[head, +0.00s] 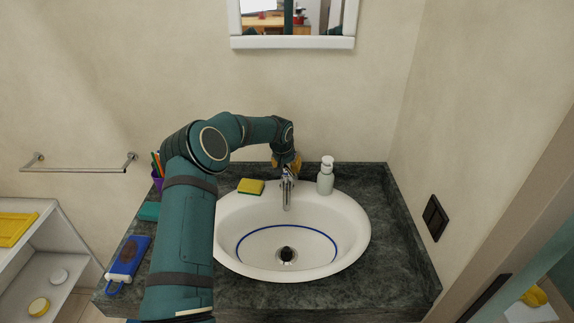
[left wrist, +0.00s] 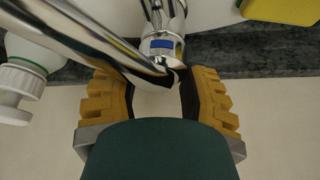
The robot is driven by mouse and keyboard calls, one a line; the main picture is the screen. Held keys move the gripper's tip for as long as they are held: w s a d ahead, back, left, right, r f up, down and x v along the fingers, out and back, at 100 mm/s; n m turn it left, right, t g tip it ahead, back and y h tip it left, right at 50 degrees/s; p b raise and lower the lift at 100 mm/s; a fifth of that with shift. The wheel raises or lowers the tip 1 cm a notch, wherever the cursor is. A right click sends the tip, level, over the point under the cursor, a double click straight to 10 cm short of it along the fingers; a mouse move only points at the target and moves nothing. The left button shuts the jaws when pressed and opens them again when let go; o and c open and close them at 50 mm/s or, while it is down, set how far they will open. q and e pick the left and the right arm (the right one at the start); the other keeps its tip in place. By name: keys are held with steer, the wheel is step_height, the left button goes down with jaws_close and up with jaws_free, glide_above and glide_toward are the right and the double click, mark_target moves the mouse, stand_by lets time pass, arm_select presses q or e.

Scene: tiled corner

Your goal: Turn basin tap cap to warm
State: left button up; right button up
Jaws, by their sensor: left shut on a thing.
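The chrome basin tap (head: 288,190) stands at the back rim of the white oval basin (head: 350,245). My left gripper (head: 287,162) is at the top of the tap, reached from behind my arm. In the left wrist view, the tap's chrome body with a blue mark (left wrist: 163,46) shows, and a long chrome lever (left wrist: 95,42) runs to the upper left from the cap. The yellow padded fingers of my left gripper (left wrist: 160,82) stand on both sides of the cap end and are shut on it. My dark green gripper body hides part of the view. My right gripper is not in view.
A white soap bottle (head: 326,176) stands close right of the tap. A yellow-green sponge (head: 251,186) lies to its left. A dark stone counter (head: 395,270) surrounds the basin, with the wall close behind. A blue item (head: 127,259) lies at the left.

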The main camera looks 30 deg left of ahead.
arm_select(q)
steer(key=shift+m+h, duration=0.6)
steer(key=shift+m, duration=0.9)
steer(key=o, duration=1.3)
steer(key=v, duration=1.2)
steer(key=shift+s+f, duration=0.1)
